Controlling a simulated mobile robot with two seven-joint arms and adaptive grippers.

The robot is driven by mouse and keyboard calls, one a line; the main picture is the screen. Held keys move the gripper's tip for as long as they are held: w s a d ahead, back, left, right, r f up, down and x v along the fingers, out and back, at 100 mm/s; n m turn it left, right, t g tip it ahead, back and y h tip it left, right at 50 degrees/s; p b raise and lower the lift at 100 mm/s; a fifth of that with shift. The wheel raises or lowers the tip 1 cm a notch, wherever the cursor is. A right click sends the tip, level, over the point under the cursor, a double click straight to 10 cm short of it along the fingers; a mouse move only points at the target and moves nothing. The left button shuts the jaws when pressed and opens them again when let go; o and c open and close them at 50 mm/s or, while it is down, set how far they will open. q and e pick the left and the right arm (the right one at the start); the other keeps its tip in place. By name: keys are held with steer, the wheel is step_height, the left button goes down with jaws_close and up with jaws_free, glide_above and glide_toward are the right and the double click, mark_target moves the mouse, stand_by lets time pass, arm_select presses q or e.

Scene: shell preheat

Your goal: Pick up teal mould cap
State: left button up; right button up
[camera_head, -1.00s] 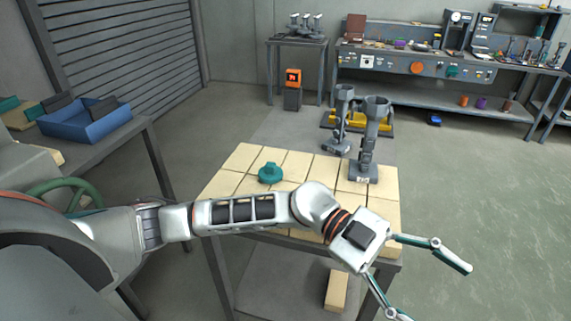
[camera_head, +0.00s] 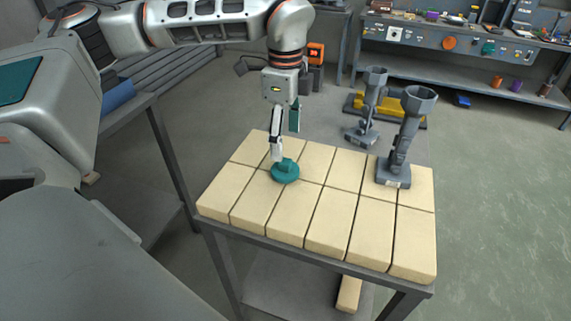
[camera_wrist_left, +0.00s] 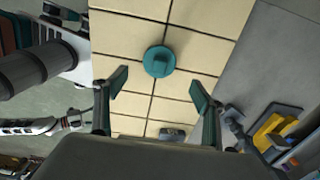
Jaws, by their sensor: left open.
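The teal mould cap (camera_head: 286,172) is a round disc with a raised grip on top. It sits on the cream block top of the table (camera_head: 318,208), toward the back left. In the left wrist view the cap (camera_wrist_left: 158,61) lies ahead of the fingers, centred between them and untouched. My left gripper (camera_head: 285,138) points down above the cap, its fingers apart; in the left wrist view the open gripper (camera_wrist_left: 158,92) is empty. My right gripper is not seen for certain in the head view.
Two grey stands with funnel-like cups, a nearer one (camera_head: 402,140) and a farther one (camera_head: 370,105), stand right of the cap. A yellow item (camera_head: 412,112) is behind them. A workbench (camera_head: 455,58) lines the back wall. The front of the block top is clear.

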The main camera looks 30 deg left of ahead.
mark_target(285, 161)
arm_select(q)
steer(key=shift+f+p, duration=0.65)
steer(key=shift+f, duration=3.1)
steer(key=c, duration=1.2)
